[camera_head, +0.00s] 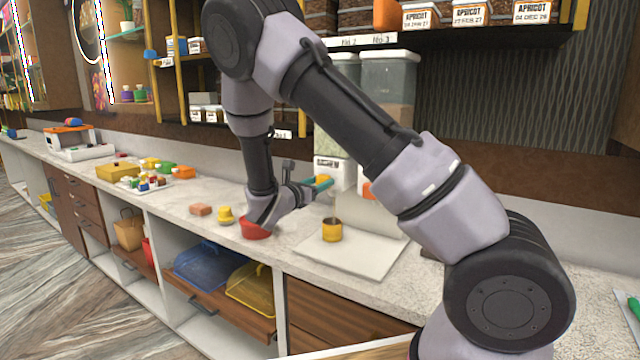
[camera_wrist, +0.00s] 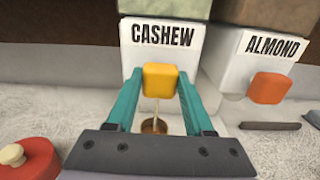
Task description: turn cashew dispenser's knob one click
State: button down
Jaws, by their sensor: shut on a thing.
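The cashew dispenser (camera_wrist: 137,40) is a white box marked CASHEW, with a yellow-orange knob (camera_wrist: 161,80) on its front. My gripper (camera_wrist: 161,88) has its two teal fingers on the left and right sides of this knob, shut on it. In the head view my gripper (camera_head: 316,186) reaches the dispenser front (camera_head: 333,173) from the left, and the arm hides part of the dispensers.
The almond dispenser (camera_wrist: 243,75), with an orange knob (camera_wrist: 270,88), stands just to the right. A red round thing (camera_head: 254,230) and a small yellow piece (camera_head: 225,216) are left of the cup. A white board (camera_head: 360,262) lies under the cup.

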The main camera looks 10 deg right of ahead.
jog(key=m, duration=0.4)
jog(key=shift+m, duration=0.4)
jog(key=shift+s+d+f+m, duration=0.1)
jog(key=shift+f+m, duration=0.05)
jog(key=shift+m, duration=3)
jog(key=shift+s+d+f+m, duration=0.1)
jog(key=shift+m, duration=3.05)
jog(key=shift+a, duration=0.1)
jog(key=shift+c, duration=1.4)
grip_release()
